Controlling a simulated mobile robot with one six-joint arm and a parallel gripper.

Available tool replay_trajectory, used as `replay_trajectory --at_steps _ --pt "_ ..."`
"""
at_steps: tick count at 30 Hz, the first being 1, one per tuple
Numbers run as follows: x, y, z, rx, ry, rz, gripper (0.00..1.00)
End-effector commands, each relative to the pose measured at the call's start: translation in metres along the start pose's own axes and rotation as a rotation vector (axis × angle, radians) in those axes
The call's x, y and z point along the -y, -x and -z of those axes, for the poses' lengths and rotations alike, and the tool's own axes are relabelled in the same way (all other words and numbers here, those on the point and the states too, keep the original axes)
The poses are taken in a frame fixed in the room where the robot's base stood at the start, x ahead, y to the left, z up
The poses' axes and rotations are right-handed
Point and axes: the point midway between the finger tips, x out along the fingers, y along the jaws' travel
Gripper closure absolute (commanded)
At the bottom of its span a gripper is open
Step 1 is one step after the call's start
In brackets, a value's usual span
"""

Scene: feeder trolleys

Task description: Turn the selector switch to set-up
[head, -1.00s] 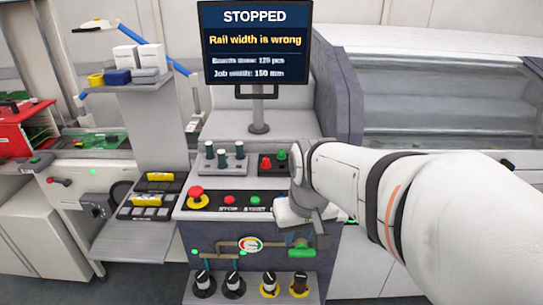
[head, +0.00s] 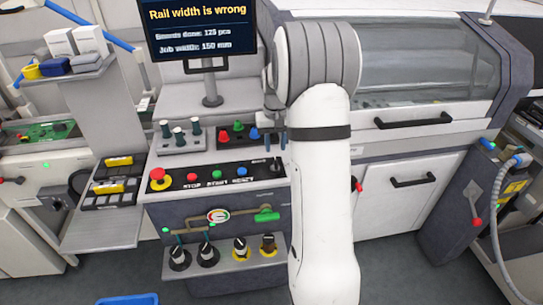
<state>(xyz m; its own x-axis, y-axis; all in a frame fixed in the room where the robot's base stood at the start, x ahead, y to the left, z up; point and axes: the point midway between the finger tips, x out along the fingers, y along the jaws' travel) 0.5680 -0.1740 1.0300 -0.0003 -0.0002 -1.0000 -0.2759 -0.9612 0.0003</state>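What looks like the selector switch (head: 276,166) is a small black knob at the right end of the sloped control panel (head: 222,170), right of the STOP, START and RESET buttons. Its setting and labels are too small to read. My gripper (head: 275,144) points down just above it, partly hidden by my white arm. Two thin dark fingers show with a gap between them, and I see nothing held. The gripper seems apart from the knob. The screen (head: 201,30) reads "Rail width is wrong"; its top is cut off.
A red mushroom button (head: 157,175) is at the panel's left end. Behind are a grey tray of dark pegs (head: 180,136) and a black tray with coloured pegs (head: 238,133). Below are a gauge (head: 218,216), a green-handled valve (head: 267,214) and several knobs on a shelf (head: 226,264).

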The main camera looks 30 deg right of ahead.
Motion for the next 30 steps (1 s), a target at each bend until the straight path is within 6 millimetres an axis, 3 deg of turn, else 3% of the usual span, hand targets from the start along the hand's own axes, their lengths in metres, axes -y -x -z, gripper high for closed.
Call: replay_trajectory --at_steps 9,20,30 --pt "0.0 -0.046 -0.001 0.002 0.001 0.0 0.67" --pt "0.001 -0.056 -0.001 0.0 0.001 0.0 0.67" --pt "0.001 -0.055 -0.001 0.0 0.001 0.0 0.93"
